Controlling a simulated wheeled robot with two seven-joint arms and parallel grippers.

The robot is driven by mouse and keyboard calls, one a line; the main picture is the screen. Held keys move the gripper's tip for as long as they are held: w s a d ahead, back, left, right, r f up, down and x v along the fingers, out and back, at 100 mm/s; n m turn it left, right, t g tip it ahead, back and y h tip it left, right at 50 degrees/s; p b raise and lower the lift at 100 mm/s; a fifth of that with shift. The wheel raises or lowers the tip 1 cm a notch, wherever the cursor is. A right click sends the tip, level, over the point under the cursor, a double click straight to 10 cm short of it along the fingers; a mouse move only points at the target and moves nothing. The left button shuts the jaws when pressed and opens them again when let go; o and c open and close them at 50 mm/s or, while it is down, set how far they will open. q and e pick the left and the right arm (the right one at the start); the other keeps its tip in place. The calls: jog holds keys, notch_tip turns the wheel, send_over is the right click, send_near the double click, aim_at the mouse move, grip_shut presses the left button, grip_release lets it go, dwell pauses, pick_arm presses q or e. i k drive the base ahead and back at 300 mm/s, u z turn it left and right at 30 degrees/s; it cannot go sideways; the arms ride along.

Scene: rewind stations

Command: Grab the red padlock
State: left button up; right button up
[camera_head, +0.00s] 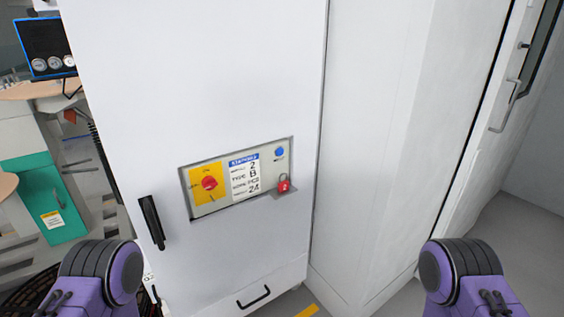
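The red padlock (284,184) sits on a small grey ledge (279,193) at the lower right of the control panel (221,203) on the white cabinet front. Its shackle points up. In the head view only purple and black parts of my two arms show, at the bottom left and bottom right corners. Neither gripper is in view, and nothing of mine touches the padlock.
The panel carries a red rotary switch (209,183) on a yellow plate, a label (244,175) and a blue button (279,152). A black handle (152,222) sticks out left of it. A second white cabinet (385,130) stands at right.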

aim_at(284, 186)
jog(key=z, duration=0.5)
jog(key=k, duration=1)
jog(key=u, duration=0.25)
jog(key=i, duration=1.5)
jog(key=z, duration=0.85)
